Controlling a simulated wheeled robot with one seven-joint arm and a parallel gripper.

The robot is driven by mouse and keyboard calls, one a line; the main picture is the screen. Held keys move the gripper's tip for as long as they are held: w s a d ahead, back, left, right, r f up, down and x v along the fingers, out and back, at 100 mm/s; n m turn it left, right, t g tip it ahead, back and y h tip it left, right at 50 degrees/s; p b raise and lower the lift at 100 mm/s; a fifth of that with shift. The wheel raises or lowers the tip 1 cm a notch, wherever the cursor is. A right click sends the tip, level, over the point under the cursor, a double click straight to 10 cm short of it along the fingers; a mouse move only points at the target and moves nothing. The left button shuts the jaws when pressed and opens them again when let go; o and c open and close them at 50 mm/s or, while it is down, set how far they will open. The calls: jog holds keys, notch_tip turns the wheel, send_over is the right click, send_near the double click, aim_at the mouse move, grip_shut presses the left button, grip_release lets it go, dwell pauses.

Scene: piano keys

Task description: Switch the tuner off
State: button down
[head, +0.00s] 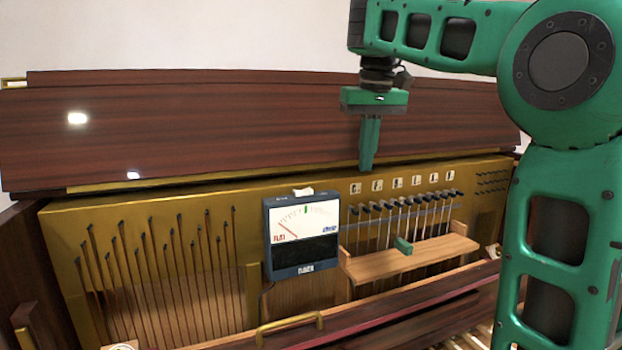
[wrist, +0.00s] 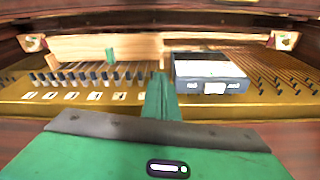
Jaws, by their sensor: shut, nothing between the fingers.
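The tuner (head: 302,236) is a dark blue box with a white needle dial and a black lower panel, standing upright against the gold plate. A small white switch (head: 303,193) sits on its top edge. In the wrist view the tuner (wrist: 205,66) is seen from above, with the white switch (wrist: 214,88) on its near side. The needle points left, toward the "FLAT" mark. My gripper (head: 366,168) is green, shut and empty, pointing down above and to the right of the tuner. In the wrist view its fingers (wrist: 160,98) are left of the tuner, apart from it.
A row of tuning pins (head: 405,204) with small labels lies right of the tuner. A green block (head: 403,245) rests on a wooden shelf (head: 425,257) there. Strings (head: 165,265) stand to the left. The raised dark lid (head: 200,125) is behind, close to my gripper.

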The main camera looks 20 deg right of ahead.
notch_tip(320, 180, up, 9)
jog(key=n+t, duration=0.1)
jog(key=n, duration=0.1)
send_over(303, 192)
jog(key=s+d, duration=0.2)
jog(key=shift+s+d, duration=0.15)
jog(key=shift+d, duration=0.1)
jog(key=shift+f, duration=0.15)
jog(key=x, duration=0.4)
jog(key=shift+d+f, duration=0.2)
jog(key=shift+f, duration=0.2)
jog(key=shift+f, duration=0.15)
jog(key=x, duration=0.5)
jog(key=s+x, duration=0.1)
jog(key=x, duration=0.2)
jog(key=shift+a+f, duration=0.2)
jog(key=shift+a, duration=0.1)
jog(key=shift+f, duration=0.15)
